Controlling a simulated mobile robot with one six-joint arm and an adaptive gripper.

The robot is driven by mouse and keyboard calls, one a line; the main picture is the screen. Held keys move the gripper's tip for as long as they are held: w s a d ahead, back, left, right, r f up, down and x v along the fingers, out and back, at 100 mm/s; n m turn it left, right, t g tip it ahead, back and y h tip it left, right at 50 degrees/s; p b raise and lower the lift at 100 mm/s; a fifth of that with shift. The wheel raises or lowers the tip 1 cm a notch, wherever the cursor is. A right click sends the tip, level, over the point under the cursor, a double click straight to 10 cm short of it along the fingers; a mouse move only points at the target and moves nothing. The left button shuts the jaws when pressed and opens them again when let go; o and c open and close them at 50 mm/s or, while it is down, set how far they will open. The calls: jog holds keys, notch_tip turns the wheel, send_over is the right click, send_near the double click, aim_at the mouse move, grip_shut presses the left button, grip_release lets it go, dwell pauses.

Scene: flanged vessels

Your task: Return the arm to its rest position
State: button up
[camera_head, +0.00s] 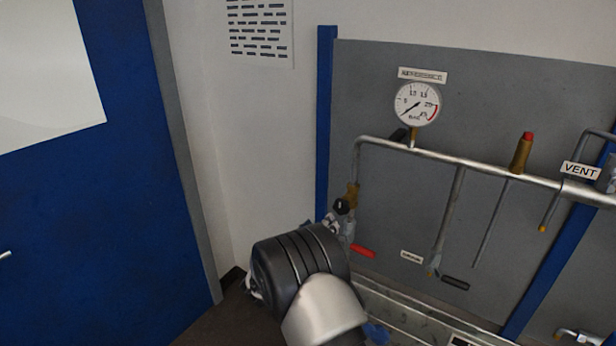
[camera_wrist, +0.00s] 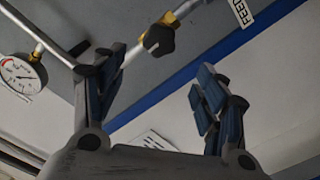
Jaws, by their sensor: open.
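My gripper (camera_wrist: 158,88) is open in the wrist view, its two blue-padded fingers spread wide with nothing between them. Beyond the fingertips is a black valve knob (camera_wrist: 158,40) on a brass fitting; it looks apart from both fingers. In the head view my arm's dark wrist joint and pale link rise from the bottom centre, in front of the lower left of the grey panel (camera_head: 480,120). They hide most of my gripper there. The black knob (camera_head: 342,206) shows just above the arm.
A steel pipe (camera_head: 470,163) with a pressure gauge (camera_head: 416,104) and a "VENT" tag (camera_head: 580,170) runs across the panel. A red valve handle (camera_head: 363,251) is close right of my arm.

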notch_tip(320, 180, up, 10)
jog(key=w+a+y+b, duration=0.1)
jog(key=y+b, duration=0.1)
jog(key=y, duration=0.4)
jog(key=s+a+r+n+g+y+b, duration=0.1)
jog(key=s+r+y, duration=0.2)
jog(key=s, duration=0.3)
jog(key=s+r+n+g+y, duration=0.1)
jog(key=s+r+y, duration=0.2)
jog(key=s, duration=0.2)
jog(key=s+d+f+g+b, duration=0.1)
jog(key=s+d+f+g, duration=0.1)
jog(key=s, duration=1)
jog(key=s+d+f+m+g+h+b, duration=0.1)
jog(key=s+d+f+g, duration=0.2)
jog(key=s, duration=0.9)
jog(key=s+d+f+m+g+b, duration=0.1)
jog(key=s+d+f+g, duration=0.2)
jog(key=s, duration=1)
jog(key=shift+d+f+h, duration=0.3)
jog(key=shift+d+f, duration=0.3)
jog(key=shift+d, duration=0.5)
